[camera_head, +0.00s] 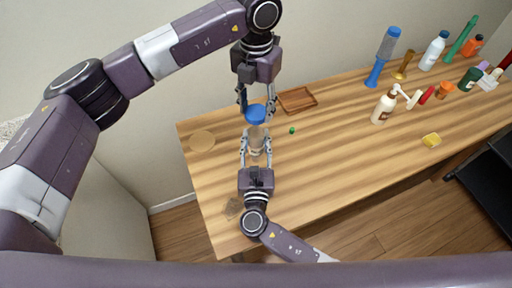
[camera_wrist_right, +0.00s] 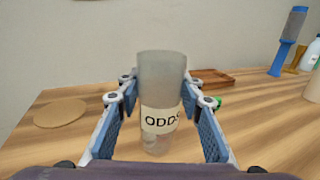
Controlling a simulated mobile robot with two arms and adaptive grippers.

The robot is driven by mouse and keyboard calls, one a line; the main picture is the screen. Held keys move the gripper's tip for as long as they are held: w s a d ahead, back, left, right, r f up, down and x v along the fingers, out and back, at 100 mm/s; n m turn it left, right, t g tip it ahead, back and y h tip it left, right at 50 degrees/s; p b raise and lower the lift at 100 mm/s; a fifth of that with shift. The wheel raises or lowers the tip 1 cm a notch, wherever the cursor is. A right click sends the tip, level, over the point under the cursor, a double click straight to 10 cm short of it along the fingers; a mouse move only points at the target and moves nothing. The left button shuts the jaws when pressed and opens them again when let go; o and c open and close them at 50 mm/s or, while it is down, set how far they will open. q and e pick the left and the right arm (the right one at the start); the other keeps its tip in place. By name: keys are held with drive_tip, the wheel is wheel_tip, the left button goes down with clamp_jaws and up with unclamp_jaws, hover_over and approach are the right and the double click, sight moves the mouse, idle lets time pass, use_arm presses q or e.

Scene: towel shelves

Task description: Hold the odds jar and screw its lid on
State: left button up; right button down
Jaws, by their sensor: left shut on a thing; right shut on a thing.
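The odds jar (camera_head: 257,140) is a frosted, see-through cylinder, upright, with a white label reading "ODDS". In the right wrist view the jar (camera_wrist_right: 161,85) stands between my fingers, its top bare and small contents showing low down. My right gripper (camera_head: 256,150) is shut on the jar from the near side. The blue lid (camera_head: 256,114) is in my left gripper (camera_head: 256,104), which points down from above and is shut on it.
A brown tray (camera_head: 297,107) lies behind the jar, a small green thing (camera_head: 292,130) to its right. A round tan mat (camera_head: 202,140) lies left. A cream pump bottle (camera_head: 383,108), a yellow sponge-like block (camera_head: 431,140) and several bottles stand right. The front middle wood is clear.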

use_arm(q)
hover_over(256, 127)
drive_tip(key=s, duration=0.2)
drive_tip(key=shift+s+f, duration=0.15)
drive_tip(key=shift+f, duration=2.35)
drive_tip(key=shift+f, duration=0.1)
drive_tip(key=shift+f, duration=0.8)
drive_tip(key=shift+f, duration=0.6)
